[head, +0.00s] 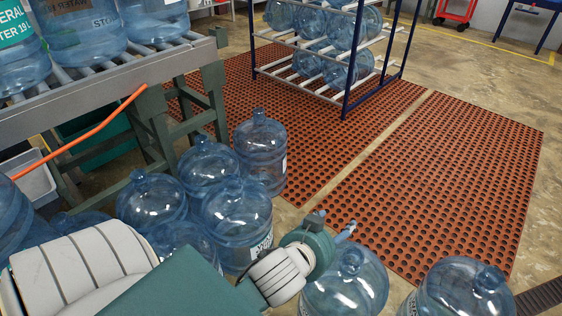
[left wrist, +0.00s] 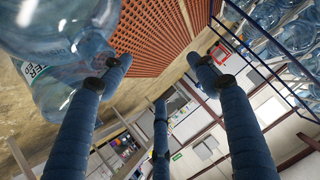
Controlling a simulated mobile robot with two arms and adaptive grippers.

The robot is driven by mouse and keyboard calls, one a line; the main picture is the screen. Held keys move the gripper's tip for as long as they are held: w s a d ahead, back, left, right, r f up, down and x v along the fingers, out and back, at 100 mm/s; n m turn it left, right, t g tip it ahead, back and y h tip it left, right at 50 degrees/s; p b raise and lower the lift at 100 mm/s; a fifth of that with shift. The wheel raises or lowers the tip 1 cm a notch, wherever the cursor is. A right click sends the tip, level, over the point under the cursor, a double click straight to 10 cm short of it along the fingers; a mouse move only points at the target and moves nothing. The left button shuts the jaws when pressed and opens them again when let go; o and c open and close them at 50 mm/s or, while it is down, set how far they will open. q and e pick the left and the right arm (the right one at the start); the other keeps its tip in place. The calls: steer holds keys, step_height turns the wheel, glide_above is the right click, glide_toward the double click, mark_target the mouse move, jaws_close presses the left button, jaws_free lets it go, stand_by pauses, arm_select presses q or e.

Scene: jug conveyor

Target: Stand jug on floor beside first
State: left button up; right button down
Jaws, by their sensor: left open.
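Two clear blue water jugs stand on the floor at the bottom of the head view, one jug (head: 346,288) by my left gripper and another jug (head: 462,290) to its right. My left gripper (head: 343,230) is above and behind the nearer jug's neck in the picture, with blue fingers spread and nothing between them. In the left wrist view the fingers (left wrist: 160,75) are apart and empty. A jug (left wrist: 60,35) with a green-and-white label is at upper left there, close to or touching one finger; I cannot tell which. My right gripper is out of view.
Several jugs (head: 237,212) stand clustered left of my gripper. A blue-framed rack (head: 351,75) holds jugs at the back. Perforated orange mats (head: 450,165) have wide clear space.

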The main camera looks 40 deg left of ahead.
arm_select(q)
steer(key=s+f+g, duration=0.4)
steer(key=s+f, duration=0.1)
steer(key=s, duration=0.4)
steer(key=s+f+g+h, duration=0.1)
steer(key=s+f+g, duration=0.3)
steer(key=s, duration=0.6)
steer(key=shift+s+d+f+n, duration=0.25)
steer(key=shift+f+n, duration=0.15)
steer(key=shift+f, duration=0.5)
